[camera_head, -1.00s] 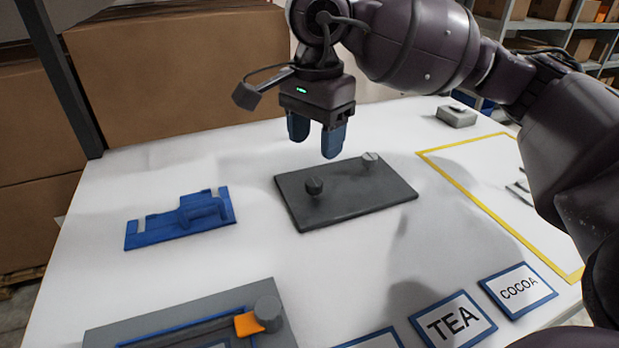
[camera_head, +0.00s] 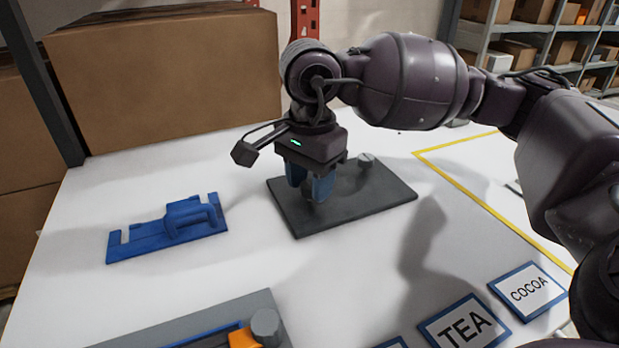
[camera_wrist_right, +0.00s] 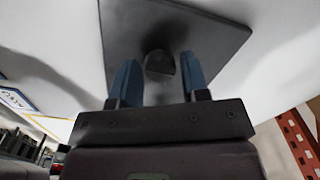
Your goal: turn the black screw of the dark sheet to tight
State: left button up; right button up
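The dark sheet (camera_head: 365,205) is a flat dark grey plate lying on the white table. It also shows in the wrist view (camera_wrist_right: 210,38). The black screw (camera_wrist_right: 160,66) is a round dark knob on the sheet. In the head view it is hidden behind my fingers. My left gripper is not in view.
A blue bracket-like part (camera_head: 170,232) lies left of the sheet. A grey fixture with a knob (camera_head: 266,326) and orange piece is at the front. TEA (camera_head: 466,325) and COCOA (camera_head: 527,289) labels lie front right. A large cardboard box (camera_head: 165,75) stands behind the table.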

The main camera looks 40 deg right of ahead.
jog(key=c, duration=0.6)
